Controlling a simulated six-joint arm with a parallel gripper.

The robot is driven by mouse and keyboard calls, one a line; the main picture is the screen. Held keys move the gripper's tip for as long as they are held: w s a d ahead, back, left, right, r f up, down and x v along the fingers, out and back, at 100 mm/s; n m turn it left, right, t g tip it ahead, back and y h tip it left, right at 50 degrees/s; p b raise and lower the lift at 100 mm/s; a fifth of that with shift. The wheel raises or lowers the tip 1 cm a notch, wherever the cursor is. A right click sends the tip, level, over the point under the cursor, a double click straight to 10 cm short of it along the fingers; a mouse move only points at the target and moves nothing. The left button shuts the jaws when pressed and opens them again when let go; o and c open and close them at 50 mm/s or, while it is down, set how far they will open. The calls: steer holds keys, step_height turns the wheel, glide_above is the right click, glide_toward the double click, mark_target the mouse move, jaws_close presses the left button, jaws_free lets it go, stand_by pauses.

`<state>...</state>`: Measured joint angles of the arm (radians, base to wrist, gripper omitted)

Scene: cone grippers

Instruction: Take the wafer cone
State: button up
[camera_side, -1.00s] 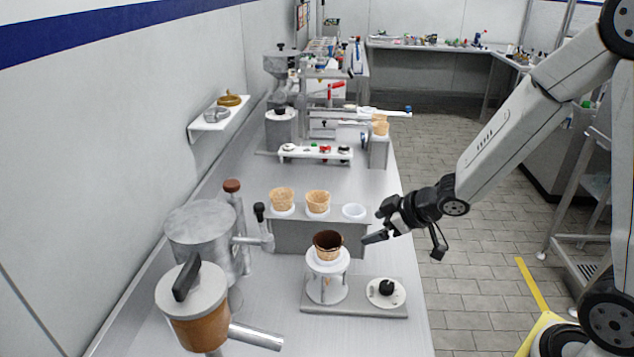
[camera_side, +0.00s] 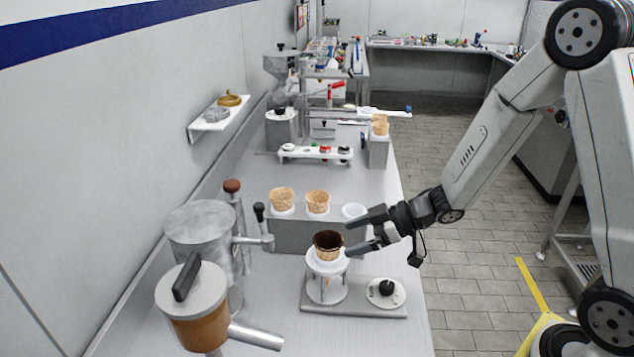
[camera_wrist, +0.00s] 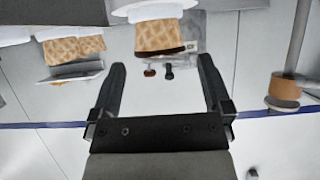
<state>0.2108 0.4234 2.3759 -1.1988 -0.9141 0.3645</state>
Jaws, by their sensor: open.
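A wafer cone (camera_side: 327,246) with a dark brown inside stands upright in a white ring holder on a small grey base. Two more wafer cones, the left one (camera_side: 282,199) and the right one (camera_side: 317,202), stand in the grey rack behind it. My gripper (camera_side: 352,236) is open and empty, just right of the front cone at about its rim height. In the wrist view, the front cone (camera_wrist: 160,36) appears ahead, between and beyond the open fingers (camera_wrist: 160,77). I cannot tell whether a finger touches it.
The grey rack (camera_side: 300,238) has an empty white ring (camera_side: 353,211) close to my gripper. A black knob (camera_side: 386,287) sits on the holder's base. A metal pot (camera_side: 205,235) and an orange-brown canister (camera_side: 195,320) with a spout stand at left.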

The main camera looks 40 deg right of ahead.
steer(key=shift+w+a+f, duration=0.3)
steer(key=shift+w+a, duration=0.05)
steer(key=shift+x, duration=2.6)
steer(key=shift+d, duration=0.1)
steer(key=c, duration=0.6)
